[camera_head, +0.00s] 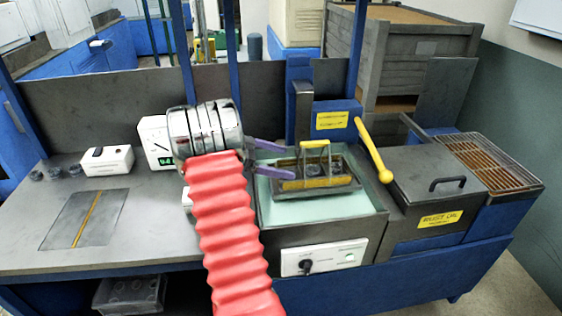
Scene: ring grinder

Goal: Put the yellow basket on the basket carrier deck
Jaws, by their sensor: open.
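The yellow basket (318,183) is a dark, shallow frame with a yellow front strip and an upright yellow handle (314,144). It is at the open tank (375,225) with pale green liquid, right of centre; whether it hangs above the liquid or rests in it is hard to tell. My gripper (287,161) has two purple fingers, spread apart, pointing right at the left end of the basket. The fingertips overlap the basket's left edge in the picture; contact cannot be told. I cannot tell for sure which surface is the basket carrier deck.
A yellow lever (373,150) stands right of the basket, by a blue post with a yellow label (332,120). A lidded dark box (437,183) and a rusty grate (490,162) are further right. A white switch box (107,160) stands on the left bench, mostly clear.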

